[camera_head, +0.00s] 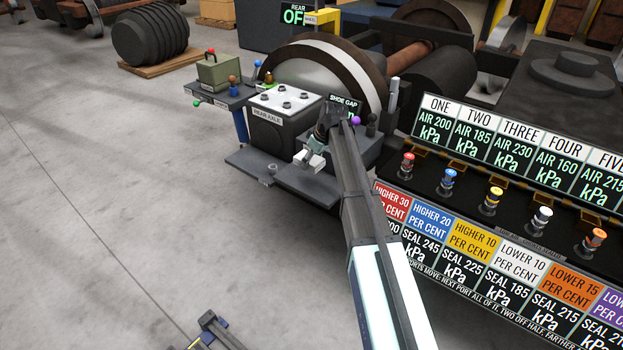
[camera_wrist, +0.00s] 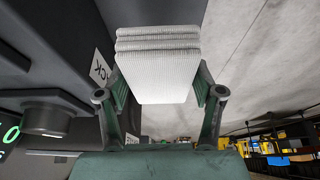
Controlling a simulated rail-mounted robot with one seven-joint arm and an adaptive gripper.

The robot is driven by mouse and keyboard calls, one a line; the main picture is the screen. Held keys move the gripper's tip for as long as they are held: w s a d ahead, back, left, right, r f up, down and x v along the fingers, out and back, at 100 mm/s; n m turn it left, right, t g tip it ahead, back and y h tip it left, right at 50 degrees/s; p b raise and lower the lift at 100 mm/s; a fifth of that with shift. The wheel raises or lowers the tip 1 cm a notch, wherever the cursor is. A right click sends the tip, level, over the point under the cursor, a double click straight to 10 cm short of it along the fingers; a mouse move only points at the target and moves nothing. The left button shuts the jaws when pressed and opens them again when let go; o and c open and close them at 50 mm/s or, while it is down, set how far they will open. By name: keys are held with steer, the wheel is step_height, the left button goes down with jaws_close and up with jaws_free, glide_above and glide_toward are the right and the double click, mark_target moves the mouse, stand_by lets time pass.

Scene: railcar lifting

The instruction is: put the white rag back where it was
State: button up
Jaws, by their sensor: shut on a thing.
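The white rag (camera_wrist: 158,68) is a folded stack of white ribbed cloth, seen close up in the wrist view. My gripper (camera_wrist: 160,92) is shut on it, with one green-padded finger at each side. In the head view the rag (camera_head: 311,160) shows small and white at the end of my gripper (camera_head: 318,150), beside the rear axle box and in front of the shoe gap display. I cannot tell whether the rag touches the dark ledge below it.
The rear axle box (camera_head: 267,136) stands close left of my gripper. A dark ledge (camera_head: 304,184) lies below it. The shoe gap display (camera_head: 345,104) and a large wheel (camera_head: 318,62) are behind. The pressure panel (camera_head: 490,150) fills the right. Open floor (camera_head: 110,220) lies left.

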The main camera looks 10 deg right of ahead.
mark_target(309, 181)
steer(key=shift+f+b, duration=0.45)
steer(key=shift+f, duration=3.25)
steer(key=shift+f, duration=0.2)
steer(key=o, duration=1.2)
steer(key=p+v, duration=0.1)
steer(key=v, duration=1.1)
steer(key=shift+r+p, duration=0.2)
steer(key=shift+p, duration=0.15)
steer(key=shift+m, duration=0.3)
